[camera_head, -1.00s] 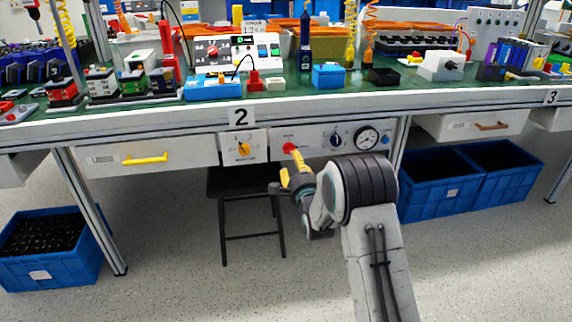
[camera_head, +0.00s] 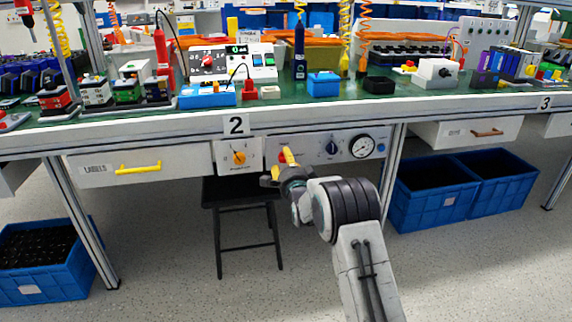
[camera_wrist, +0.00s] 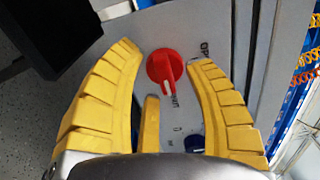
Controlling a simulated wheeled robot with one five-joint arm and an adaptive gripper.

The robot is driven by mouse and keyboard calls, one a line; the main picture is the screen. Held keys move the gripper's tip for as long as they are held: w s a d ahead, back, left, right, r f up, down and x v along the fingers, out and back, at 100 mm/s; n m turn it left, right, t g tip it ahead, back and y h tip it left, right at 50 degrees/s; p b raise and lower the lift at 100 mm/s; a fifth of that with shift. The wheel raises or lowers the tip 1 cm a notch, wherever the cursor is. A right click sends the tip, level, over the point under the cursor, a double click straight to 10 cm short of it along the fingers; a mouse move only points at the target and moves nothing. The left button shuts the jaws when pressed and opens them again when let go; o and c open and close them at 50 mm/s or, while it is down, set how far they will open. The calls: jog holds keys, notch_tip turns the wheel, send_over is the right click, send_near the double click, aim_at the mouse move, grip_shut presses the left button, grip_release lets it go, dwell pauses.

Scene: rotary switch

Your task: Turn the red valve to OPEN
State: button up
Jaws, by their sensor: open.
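The red valve (camera_wrist: 163,68) is a round knob with a white pointer mark on a grey panel. In the wrist view its pointer points down the picture, toward small lettering that I cannot read clearly. The partly hidden OPEN label (camera_wrist: 205,48) is to its upper right. My gripper (camera_wrist: 165,56) is open, with yellow fingers on the left and right sides of the knob and another finger below it. I cannot tell whether any finger touches it. In the head view my gripper (camera_head: 277,166) is in front of the valve (camera_head: 282,157) and partly hides it.
The panel also carries a dark blue knob (camera_head: 332,147) and a round gauge (camera_head: 362,146). A black stool (camera_head: 240,191) stands below, and blue crates (camera_head: 435,205) stand at the right.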

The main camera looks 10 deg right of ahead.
jog(key=shift+c, duration=0.4)
grip_shut()
